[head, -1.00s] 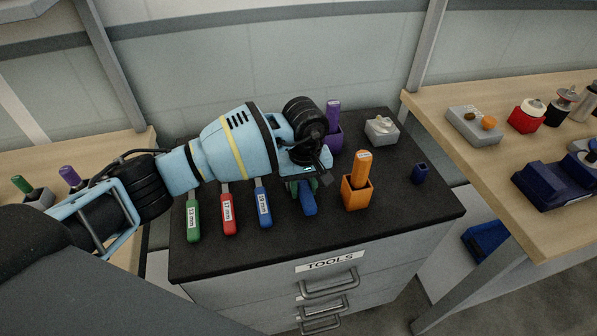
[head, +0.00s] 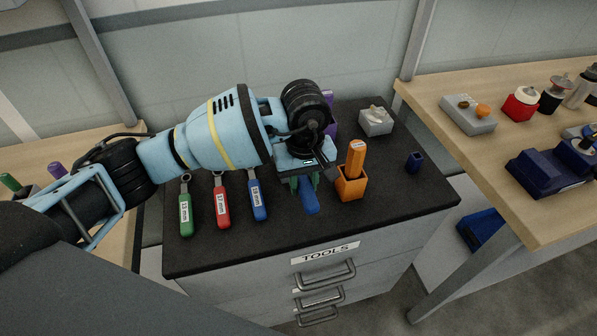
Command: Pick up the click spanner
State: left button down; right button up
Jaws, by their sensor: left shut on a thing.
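My left gripper (head: 308,182) reaches in from the left over the black top of the tool cabinet. It is shut on a tool with a blue handle (head: 310,199), which appears to be the click spanner. My right gripper is not in view.
Green (head: 186,215), red (head: 222,208) and blue (head: 258,200) labelled spanners lie left of the gripper. An orange holder (head: 351,187) stands close on its right. A purple holder behind is partly hidden. A grey fixture (head: 376,121) and small dark blue cup (head: 414,162) stand further right.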

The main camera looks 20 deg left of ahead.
pick_arm(q)
jog(key=s+d+r, duration=0.1)
jog(key=s+d, duration=0.5)
jog(key=s, duration=0.3)
jog(key=shift+s+d+b, duration=0.25)
jog(key=shift+b, duration=0.1)
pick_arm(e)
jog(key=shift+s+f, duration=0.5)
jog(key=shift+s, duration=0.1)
pick_arm(q)
jog(key=shift+r, duration=0.1)
